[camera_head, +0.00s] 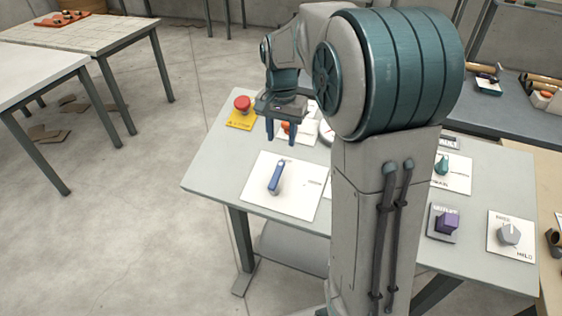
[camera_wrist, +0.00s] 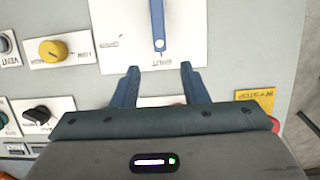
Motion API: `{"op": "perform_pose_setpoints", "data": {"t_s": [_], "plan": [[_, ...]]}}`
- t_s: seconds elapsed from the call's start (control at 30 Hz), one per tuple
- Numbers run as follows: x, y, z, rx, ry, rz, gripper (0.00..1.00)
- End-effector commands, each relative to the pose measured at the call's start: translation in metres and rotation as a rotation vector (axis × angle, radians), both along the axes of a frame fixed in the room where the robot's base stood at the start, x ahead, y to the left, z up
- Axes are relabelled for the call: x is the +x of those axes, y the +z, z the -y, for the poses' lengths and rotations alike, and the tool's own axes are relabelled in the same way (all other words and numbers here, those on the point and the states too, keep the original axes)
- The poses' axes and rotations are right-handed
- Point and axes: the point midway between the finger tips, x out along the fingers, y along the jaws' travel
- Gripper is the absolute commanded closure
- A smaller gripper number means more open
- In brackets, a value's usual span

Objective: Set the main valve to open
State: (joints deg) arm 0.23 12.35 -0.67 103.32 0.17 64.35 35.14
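The blue lever handle (camera_head: 276,178), which I take for the main valve, is on a white panel (camera_head: 254,196) at the left part of the bench. In the wrist view the lever (camera_wrist: 158,22) runs up out of the picture. Its rounded end with a pale dot lies close to a label that seems to read SHUT, upside down. Its upper part is cut off there. My gripper (camera_head: 280,138) is over the bench, beyond the lever as seen from the head. In the wrist view my gripper (camera_wrist: 160,72) has its fingers apart with nothing between them, short of the lever's end.
A red button (camera_head: 242,103) on a yellow plate is left of my gripper. A yellow knob (camera_wrist: 53,50) and a black knob (camera_wrist: 36,115) are on nearby panels. A purple block-shaped control (camera_head: 447,222) and grey knob (camera_head: 508,233) are at the right.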

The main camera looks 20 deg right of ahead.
Motion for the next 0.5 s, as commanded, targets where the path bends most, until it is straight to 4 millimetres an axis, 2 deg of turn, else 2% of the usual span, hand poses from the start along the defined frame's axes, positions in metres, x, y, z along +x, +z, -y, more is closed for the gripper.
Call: {"op": "perform_pose_setpoints", "data": {"t_s": [0.1,0.3,0.5], "plan": [[-0.001,-0.027,0.0,0.001,0.001,-0.006,0.6],[-0.001,-0.068,0.0,0.0,0.001,-0.005,0.6],[-0.001,-0.095,0.0,0.0,0.002,-0.003,0.6]]}}
